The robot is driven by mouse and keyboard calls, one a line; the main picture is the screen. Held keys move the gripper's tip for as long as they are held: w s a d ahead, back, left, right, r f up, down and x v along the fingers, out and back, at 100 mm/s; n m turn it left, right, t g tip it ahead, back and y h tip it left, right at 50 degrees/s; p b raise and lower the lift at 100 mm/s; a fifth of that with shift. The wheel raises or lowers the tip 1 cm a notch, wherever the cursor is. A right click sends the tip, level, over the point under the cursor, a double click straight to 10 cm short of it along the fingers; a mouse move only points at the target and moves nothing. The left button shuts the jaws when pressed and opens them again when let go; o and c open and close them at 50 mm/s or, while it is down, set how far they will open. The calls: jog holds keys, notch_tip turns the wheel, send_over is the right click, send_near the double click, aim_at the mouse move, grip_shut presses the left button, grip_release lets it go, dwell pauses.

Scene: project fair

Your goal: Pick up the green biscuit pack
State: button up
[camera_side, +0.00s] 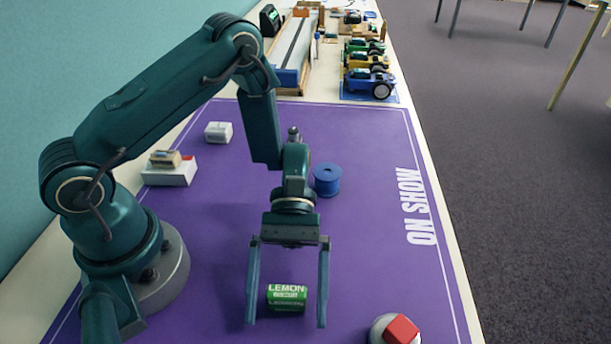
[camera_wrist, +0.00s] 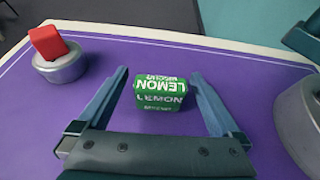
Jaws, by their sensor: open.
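The green biscuit pack (camera_side: 287,298), with white "LEMON" lettering, lies on the purple mat (camera_side: 380,220). In the side view it sits between the two fingers of my gripper (camera_side: 286,324). The fingers are spread wide, with a gap on each side of the pack. In the wrist view the pack (camera_wrist: 160,93) lies between and a little beyond the fingers of my open gripper (camera_wrist: 160,78), apart from both. Nothing is held.
A red block (camera_side: 401,331) sits on a round grey tin (camera_side: 382,325) at the front right. A blue spool (camera_side: 326,180) stands behind my gripper. White boxes (camera_side: 170,174) lie at the left. Toy cars (camera_side: 370,82) stand at the back. The mat's right side is mostly clear.

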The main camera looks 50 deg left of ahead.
jog(key=shift+x, duration=0.85)
jog(key=c, duration=1.3)
jog(key=shift+c, duration=0.4)
jog(key=shift+r, duration=0.1)
